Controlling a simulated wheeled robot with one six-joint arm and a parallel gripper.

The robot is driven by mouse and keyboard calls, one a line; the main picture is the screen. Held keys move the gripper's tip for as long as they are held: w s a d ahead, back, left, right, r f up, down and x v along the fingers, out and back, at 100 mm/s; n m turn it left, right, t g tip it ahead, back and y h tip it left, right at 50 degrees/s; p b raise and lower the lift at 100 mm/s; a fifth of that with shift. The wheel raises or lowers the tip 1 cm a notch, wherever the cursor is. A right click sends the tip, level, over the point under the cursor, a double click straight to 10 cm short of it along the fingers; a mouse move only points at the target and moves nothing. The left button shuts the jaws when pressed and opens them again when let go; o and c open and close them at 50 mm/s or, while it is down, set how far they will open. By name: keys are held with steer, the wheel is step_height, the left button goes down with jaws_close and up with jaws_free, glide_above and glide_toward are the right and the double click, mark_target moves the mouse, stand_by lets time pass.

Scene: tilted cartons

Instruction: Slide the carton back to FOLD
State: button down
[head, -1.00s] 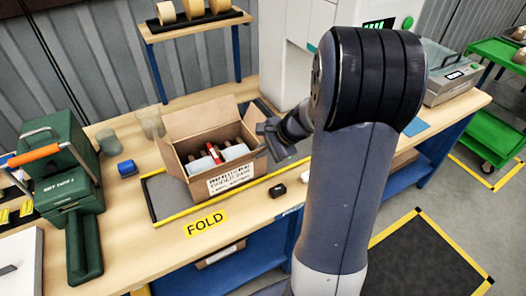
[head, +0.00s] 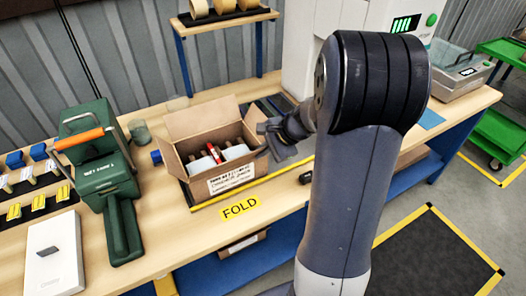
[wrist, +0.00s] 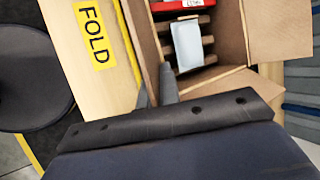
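The open brown carton (head: 222,181) stands on the bench at the left end of a dark, yellow-edged strip, its flaps up. It holds several bottle-like items and a red one. The yellow FOLD label (head: 240,207) lies on the bench front, just in front of the carton and slightly right of its middle. My gripper (head: 268,130) is at the carton's right side. In the wrist view, my gripper's fingers (wrist: 156,88) are close together at the carton's wall (wrist: 140,45); whether they pinch it is unclear. The FOLD label (wrist: 95,35) lies to their left.
A green machine (head: 103,170) with an orange handle stands left of the carton, with a blue item (head: 157,157) between. A small black object (head: 305,178) lies on the front edge, right of the label. A white box (head: 55,255) is at the front left.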

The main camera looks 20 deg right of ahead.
steer(key=shift+a, duration=0.35)
steer(key=c, duration=1.6)
jaws_free()
steer(key=shift+o, duration=0.2)
steer(key=v, duration=1.1)
steer(key=shift+f, duration=0.15)
steer(key=x, duration=1)
steer(key=shift+w+a+f, duration=0.15)
steer(key=shift+f, duration=0.15)
